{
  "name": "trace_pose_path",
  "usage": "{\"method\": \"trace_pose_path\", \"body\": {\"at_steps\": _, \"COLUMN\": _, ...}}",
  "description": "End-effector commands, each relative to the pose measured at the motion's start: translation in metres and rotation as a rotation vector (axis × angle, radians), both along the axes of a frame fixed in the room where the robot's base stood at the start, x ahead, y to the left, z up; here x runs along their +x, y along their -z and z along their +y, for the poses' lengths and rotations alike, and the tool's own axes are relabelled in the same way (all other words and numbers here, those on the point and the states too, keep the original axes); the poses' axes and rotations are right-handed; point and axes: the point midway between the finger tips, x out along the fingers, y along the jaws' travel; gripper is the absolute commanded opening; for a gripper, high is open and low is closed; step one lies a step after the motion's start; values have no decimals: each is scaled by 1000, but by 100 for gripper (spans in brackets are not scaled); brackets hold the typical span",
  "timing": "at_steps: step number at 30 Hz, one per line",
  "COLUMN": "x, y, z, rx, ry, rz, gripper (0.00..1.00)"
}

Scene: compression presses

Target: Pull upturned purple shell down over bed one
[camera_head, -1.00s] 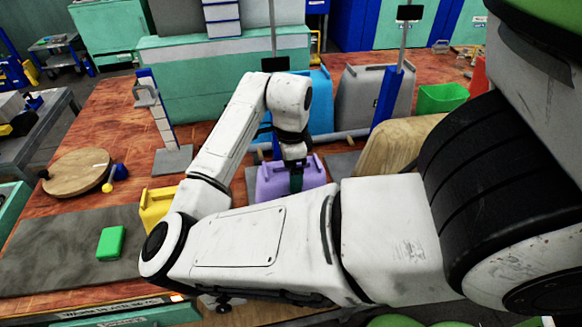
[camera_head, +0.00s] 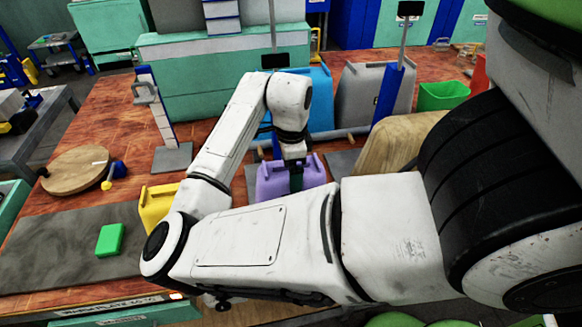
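The purple shell (camera_head: 275,184) is a small bin-like piece near the middle of the view, behind my forearm. My gripper (camera_head: 296,186) points down at it, with the dark fingers overlapping its near face. I cannot tell whether the fingers touch or grip it. The shell's lower part is hidden by my arm. A dark flat plate (camera_head: 251,178) shows at its left edge, and another dark plate (camera_head: 341,162) lies to its right. I cannot tell which one is bed one.
A blue shell (camera_head: 320,103) and a grey shell (camera_head: 360,97) stand upright behind. A yellow bin (camera_head: 157,201) is at left, with a green block (camera_head: 109,240) on a grey mat (camera_head: 55,255). A green bin (camera_head: 442,96) is at right.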

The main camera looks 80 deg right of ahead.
Motion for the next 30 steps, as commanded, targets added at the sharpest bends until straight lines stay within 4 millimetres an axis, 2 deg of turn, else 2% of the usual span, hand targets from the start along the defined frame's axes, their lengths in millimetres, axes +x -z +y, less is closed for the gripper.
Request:
{"method": "trace_pose_path", "body": {"at_steps": 7, "x": 0, "y": 4, "z": 0, "rx": 0, "ry": 0, "rz": 0, "gripper": 35}}
{"method": "trace_pose_path", "body": {"at_steps": 8, "x": 0, "y": 3, "z": 0, "rx": 0, "ry": 0, "rz": 0, "gripper": 99}}
{"method": "trace_pose_path", "body": {"at_steps": 15, "x": 0, "y": 3, "z": 0, "rx": 0, "ry": 0, "rz": 0, "gripper": 100}}
{"method": "trace_pose_path", "body": {"at_steps": 19, "x": 0, "y": -5, "z": -1, "rx": -2, "ry": 1, "rz": -1, "gripper": 100}}
{"method": "trace_pose_path", "body": {"at_steps": 23, "x": 0, "y": -25, "z": -1, "rx": -3, "ry": 1, "rz": -3, "gripper": 100}}
{"method": "trace_pose_path", "body": {"at_steps": 30, "x": 0, "y": -72, "z": -1, "rx": -2, "ry": 3, "rz": -3, "gripper": 100}}
